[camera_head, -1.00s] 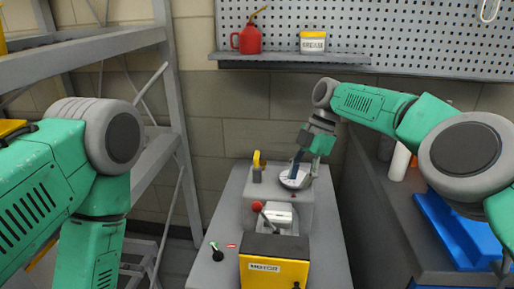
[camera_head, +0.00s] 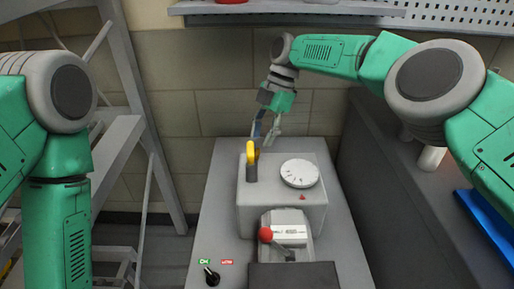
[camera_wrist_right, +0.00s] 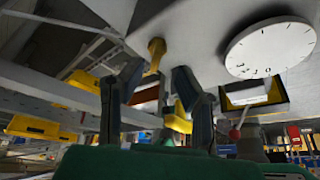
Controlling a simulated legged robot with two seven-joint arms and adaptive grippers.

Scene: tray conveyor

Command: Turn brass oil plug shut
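In the right wrist view, the brass oil plug (camera_wrist_right: 156,52) sticks out of a pale grey surface, just beyond and between my right fingertips. My right gripper (camera_head: 264,139) reaches down behind this handle. Its two fingers are apart in the right wrist view (camera_wrist_right: 157,73), with a clear gap between them. I cannot tell whether either finger touches the plug. My left arm shows at the left, but its gripper is out of frame.
A white round dial (camera_head: 300,173) sits on top of the housing, right of the handle. A red-knobbed lever (camera_head: 266,235) and a black switch (camera_head: 211,275) stand nearer. A grey rack (camera_head: 125,150) is left; a bench with a blue tray (camera_head: 487,217) is right.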

